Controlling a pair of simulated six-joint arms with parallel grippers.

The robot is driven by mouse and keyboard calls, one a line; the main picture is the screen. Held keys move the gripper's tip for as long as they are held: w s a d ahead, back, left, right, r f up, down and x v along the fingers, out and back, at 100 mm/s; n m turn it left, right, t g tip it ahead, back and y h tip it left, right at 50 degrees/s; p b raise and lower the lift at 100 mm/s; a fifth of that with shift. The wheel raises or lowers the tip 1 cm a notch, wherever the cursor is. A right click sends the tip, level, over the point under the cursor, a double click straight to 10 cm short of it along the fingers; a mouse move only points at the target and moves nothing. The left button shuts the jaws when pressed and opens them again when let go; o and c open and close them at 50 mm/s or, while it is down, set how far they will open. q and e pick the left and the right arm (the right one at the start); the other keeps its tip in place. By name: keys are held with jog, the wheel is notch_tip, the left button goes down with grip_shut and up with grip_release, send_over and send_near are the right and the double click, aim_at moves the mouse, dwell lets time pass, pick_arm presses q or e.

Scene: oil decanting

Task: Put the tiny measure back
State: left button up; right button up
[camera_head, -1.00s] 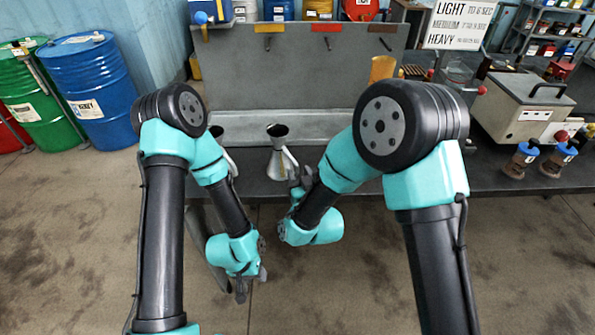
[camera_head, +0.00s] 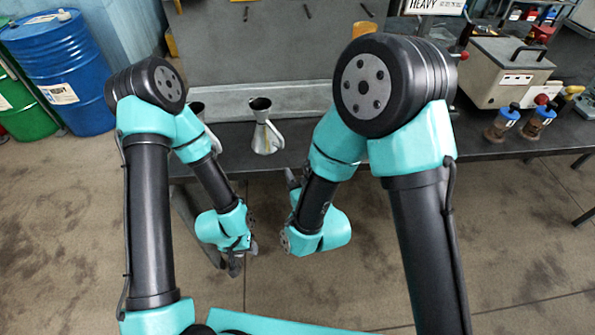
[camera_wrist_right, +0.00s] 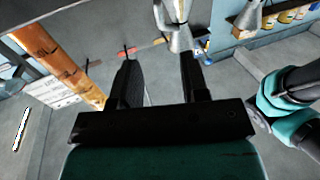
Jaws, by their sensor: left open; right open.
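A shiny metal measure (camera_head: 265,130) with a flared mouth and side handle stands upright on the dark bench. A second metal measure (camera_head: 197,109) stands to its left, partly hidden by my left arm. I cannot tell from size which is the tiny one. My right gripper (camera_head: 292,178) is open and empty at the bench's front edge, apart from the nearer measure. The right wrist view shows that measure (camera_wrist_right: 179,38) beyond the open fingers (camera_wrist_right: 157,62), and another measure (camera_wrist_right: 248,17) at upper right. My left gripper (camera_head: 237,265) hangs open in front of the bench, its fingertips partly unclear.
A grey upright panel (camera_head: 275,45) with hooks stands behind the bench (camera_head: 335,150). Blue-capped small containers (camera_head: 502,122) and a grey machine (camera_head: 505,75) are at the right. The floor in front is clear.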

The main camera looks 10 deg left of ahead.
dwell(0.3)
jog(key=d+f+m+g+h, duration=0.45)
jog(key=d+f+g, duration=0.25)
jog(key=d+f, duration=1)
jog(key=s+d+f+m+g, duration=0.3)
jog(key=s+d+f+g, duration=0.4)
jog(key=s+d, duration=0.5)
notch_tip(320, 180, down, 2)
jog(key=shift+s+d+f+m+g+h, duration=0.15)
jog(key=shift+s+d+m+g+h, duration=0.15)
jog(key=shift+d+g+h, duration=0.2)
